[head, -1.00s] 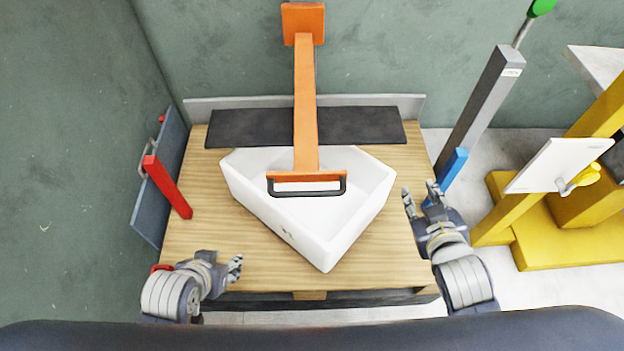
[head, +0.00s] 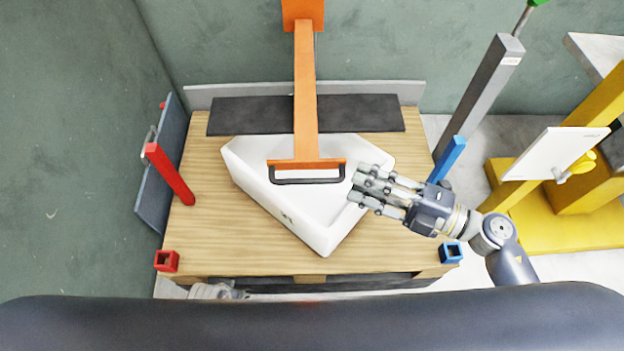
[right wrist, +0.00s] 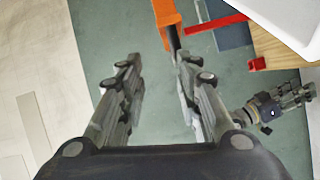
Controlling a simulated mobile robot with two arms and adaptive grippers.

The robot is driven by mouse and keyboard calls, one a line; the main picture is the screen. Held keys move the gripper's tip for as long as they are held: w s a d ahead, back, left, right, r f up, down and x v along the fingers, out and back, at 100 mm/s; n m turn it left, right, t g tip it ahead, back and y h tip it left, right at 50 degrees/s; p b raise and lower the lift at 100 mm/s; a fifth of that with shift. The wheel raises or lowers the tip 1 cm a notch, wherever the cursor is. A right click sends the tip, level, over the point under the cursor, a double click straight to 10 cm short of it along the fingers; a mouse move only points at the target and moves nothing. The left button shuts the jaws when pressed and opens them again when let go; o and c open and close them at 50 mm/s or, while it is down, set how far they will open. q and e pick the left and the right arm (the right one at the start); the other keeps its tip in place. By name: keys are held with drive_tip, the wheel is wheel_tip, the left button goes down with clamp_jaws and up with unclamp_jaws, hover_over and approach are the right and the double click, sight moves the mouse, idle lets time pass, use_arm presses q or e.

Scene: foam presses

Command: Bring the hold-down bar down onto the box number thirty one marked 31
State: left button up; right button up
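The white open box (head: 240,175) sits turned cornerwise on the wooden table. A small mark shows on its front left wall, too small to read. The orange hold-down bar (head: 305,95) reaches from the back wall over the box and ends in a black handle (head: 307,180). My right gripper (head: 368,188) is open and empty, just right of the handle and over the box's right side. In the right wrist view the handle (right wrist: 174,38) lies beyond the parted fingers. My left gripper (right wrist: 302,96) shows at that view's right edge; its opening is unclear.
A red post (head: 170,175) and red socket (head: 167,261) stand at the table's left. A blue post (head: 447,160) and blue socket (head: 450,253) stand at its right. A dark strip (head: 240,115) lies at the back. A yellow stand (head: 560,235) is farther right.

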sight(312, 183)
drive_tip(key=shift+n+g, duration=0.6)
drive_tip(key=shift+g, duration=0.2)
drive_tip(key=x, duration=0.3)
drive_tip(key=s+f+x, duration=0.1)
drive_tip(key=x, duration=0.6)
drive_tip(key=shift+s+a+f, duration=0.2)
drive_tip(key=shift+a+f, duration=0.05)
drive_tip(key=shift+a, duration=0.3)
drive_tip(key=shift+c, duration=0.2)
clamp_jaws()
